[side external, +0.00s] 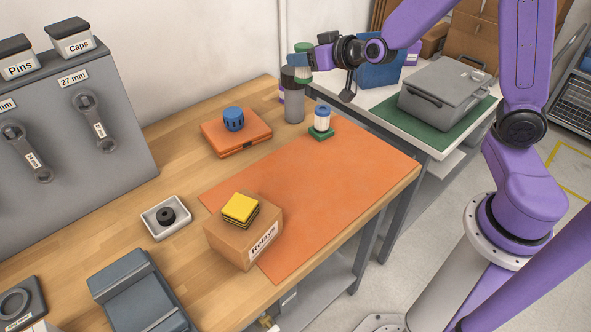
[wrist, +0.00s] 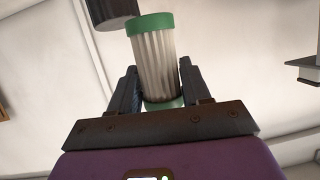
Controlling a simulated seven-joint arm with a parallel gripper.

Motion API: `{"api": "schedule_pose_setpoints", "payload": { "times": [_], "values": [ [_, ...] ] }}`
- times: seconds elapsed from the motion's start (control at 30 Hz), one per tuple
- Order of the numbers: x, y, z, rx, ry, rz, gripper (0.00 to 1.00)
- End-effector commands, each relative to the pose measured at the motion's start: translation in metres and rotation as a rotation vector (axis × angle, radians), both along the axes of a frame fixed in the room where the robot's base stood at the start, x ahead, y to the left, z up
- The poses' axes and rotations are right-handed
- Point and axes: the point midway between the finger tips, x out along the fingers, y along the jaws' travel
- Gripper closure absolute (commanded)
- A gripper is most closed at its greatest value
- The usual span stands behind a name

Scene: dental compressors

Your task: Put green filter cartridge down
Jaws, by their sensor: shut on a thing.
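The green filter cartridge (wrist: 153,55), white and pleated with green end caps, stands between the two fingers of my gripper (wrist: 160,88) in the wrist view. In the side view my gripper (side external: 301,61) is shut on it, high above the far edge of the workbench. The cartridge's green end (side external: 303,46) shows above the fingers; much of its body is hidden by them.
A blue-topped white filter (side external: 322,118) stands on a green base near the orange mat (side external: 330,180). An orange case (side external: 237,135) bears a blue part. A box labelled Relays (side external: 240,232) bears yellow pads. The mat's middle is clear.

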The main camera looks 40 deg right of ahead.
Motion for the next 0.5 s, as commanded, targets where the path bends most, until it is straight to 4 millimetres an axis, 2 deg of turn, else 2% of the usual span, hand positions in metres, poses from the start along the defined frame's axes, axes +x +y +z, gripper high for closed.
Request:
{"api": "schedule_pose_setpoints", "payload": {
  "times": [0.27, 0.5],
  "values": [
    [-0.004, 0.056, -0.036, -0.023, -0.025, 0.265, 0.85],
    [-0.032, 0.113, -0.071, -0.029, -0.056, 0.546, 0.85]
  ]
}}
